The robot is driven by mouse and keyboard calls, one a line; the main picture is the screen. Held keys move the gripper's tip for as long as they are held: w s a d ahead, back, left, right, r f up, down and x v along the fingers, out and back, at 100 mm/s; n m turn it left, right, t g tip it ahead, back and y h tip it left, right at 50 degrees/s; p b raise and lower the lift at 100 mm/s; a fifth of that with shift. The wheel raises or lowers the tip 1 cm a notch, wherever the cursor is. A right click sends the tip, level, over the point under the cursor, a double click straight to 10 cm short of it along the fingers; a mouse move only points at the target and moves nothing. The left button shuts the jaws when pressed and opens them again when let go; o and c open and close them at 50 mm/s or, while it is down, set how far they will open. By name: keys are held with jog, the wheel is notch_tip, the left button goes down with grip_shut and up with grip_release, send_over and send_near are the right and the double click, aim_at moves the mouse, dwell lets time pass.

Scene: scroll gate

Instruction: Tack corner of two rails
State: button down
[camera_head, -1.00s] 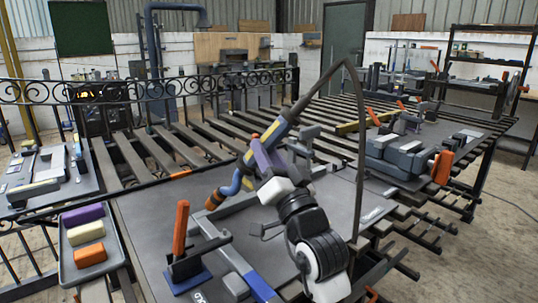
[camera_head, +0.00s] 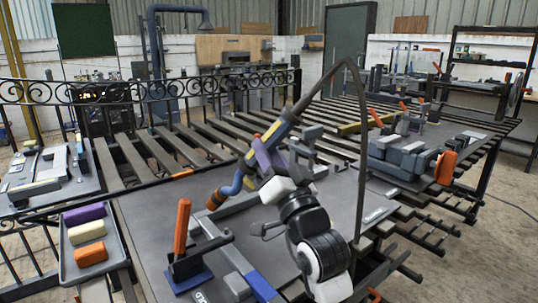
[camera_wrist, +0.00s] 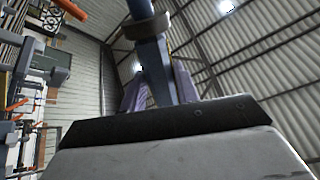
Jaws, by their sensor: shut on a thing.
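My gripper (camera_head: 262,157), with purple fingers, is shut on a welding torch (camera_head: 279,131) with a blue body and yellow band. A dark hose arches from the torch's upper end. Its blue curved neck (camera_head: 235,185) points down-left to an orange-brown nozzle (camera_head: 214,201), close to the corner of two grey rails. One rail (camera_head: 242,203) runs up to the right; the other (camera_head: 233,257) runs toward the lower right. I cannot tell whether the nozzle touches them. In the wrist view, the torch (camera_wrist: 154,62) stands between the purple fingers.
An orange-handled clamp (camera_head: 183,228) on a blue base stands left of the corner. A tray (camera_head: 71,272) with purple, cream and orange blocks lies at left. Grey fixtures (camera_head: 405,155) occupy the right bench. A scrolled iron gate panel (camera_head: 110,90) stands behind.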

aim_at(300, 121)
jog(key=shift+a, duration=0.1)
jog(key=shift+a+f+b, duration=0.3)
jog(key=shift+f+b, duration=0.15)
jog(key=shift+b, duration=0.05)
jog(key=shift+f+b, duration=0.1)
jog(key=shift+b, duration=0.2)
dwell(0.8)
jog(key=shift+s+d+r+p, duration=0.15)
jog(key=shift+d+r+p, duration=0.1)
jog(key=shift+d+r, duration=0.95)
jog(key=shift+s+d+r+p, duration=0.15)
jog(key=shift+d+r+p, duration=0.1)
jog(key=shift+d+r, duration=0.9)
jog(key=shift+s+d+r+p, duration=0.2)
jog(key=shift+d+r, duration=0.55)
jog(key=shift+r, duration=0.8)
